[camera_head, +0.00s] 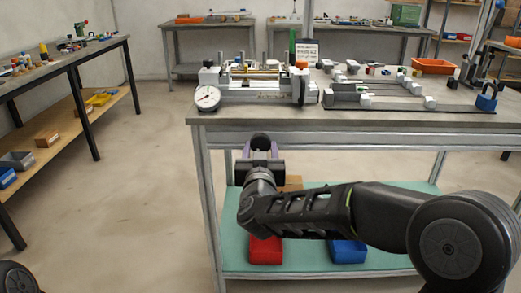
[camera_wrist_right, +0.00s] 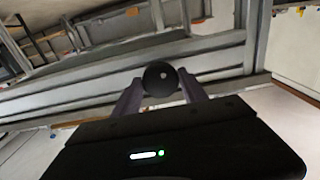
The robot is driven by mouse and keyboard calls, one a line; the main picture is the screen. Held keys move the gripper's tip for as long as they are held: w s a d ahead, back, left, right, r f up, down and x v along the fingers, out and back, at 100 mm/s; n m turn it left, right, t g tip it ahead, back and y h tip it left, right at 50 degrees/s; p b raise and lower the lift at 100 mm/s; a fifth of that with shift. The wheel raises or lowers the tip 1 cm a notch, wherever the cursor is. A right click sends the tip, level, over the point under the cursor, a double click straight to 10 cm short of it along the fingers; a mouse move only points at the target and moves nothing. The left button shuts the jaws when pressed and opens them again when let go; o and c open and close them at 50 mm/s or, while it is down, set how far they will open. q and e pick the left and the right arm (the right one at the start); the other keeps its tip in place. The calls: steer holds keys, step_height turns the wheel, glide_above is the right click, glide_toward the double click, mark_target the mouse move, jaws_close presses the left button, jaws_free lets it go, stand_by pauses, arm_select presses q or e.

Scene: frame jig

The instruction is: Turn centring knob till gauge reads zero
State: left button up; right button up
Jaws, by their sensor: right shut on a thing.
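The gauge (camera_head: 207,98) is a round white dial at the left front corner of the frame jig (camera_head: 255,92) on the workbench; its reading is too small to tell. A round black knob (camera_head: 260,142) shows in front of the bench's front edge. My right gripper (camera_head: 262,152) is shut on it. In the right wrist view the black knob (camera_wrist_right: 160,76) has a pale dot and sits between the two purple-grey fingers of my right gripper (camera_wrist_right: 160,88). I cannot tell whether the knob is fixed to anything. My left gripper is not in view.
The workbench (camera_head: 350,123) carries a rail fixture (camera_head: 380,97), a blue padlock-shaped block (camera_head: 486,102) and an orange tray (camera_head: 433,66). A red bin (camera_head: 265,250) and a blue bin (camera_head: 347,251) stand on its lower shelf. Open floor lies to the left.

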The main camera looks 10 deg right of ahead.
steer(key=c, duration=0.4)
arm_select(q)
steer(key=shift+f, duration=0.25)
arm_select(e)
steer(key=shift+m, duration=0.4)
steer(key=m+b, duration=0.2)
steer(key=m, duration=0.1)
steer(key=shift+a+f, duration=0.1)
steer(key=shift+f, duration=0.05)
steer(key=m+b, duration=0.3)
steer(key=m, duration=0.2)
steer(key=shift+m+b, duration=0.3)
steer(key=shift+m, duration=0.1)
steer(key=m+b, duration=0.3)
steer(key=m, duration=0.2)
steer(key=m+b, duration=0.2)
steer(key=m, duration=0.1)
steer(key=shift+m+b, duration=0.3)
arm_select(q)
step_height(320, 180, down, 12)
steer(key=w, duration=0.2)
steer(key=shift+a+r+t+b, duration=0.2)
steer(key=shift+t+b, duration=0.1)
steer(key=shift+b, duration=0.15)
arm_select(e)
steer(key=shift+r+m, duration=0.25)
steer(key=shift+m, duration=0.55)
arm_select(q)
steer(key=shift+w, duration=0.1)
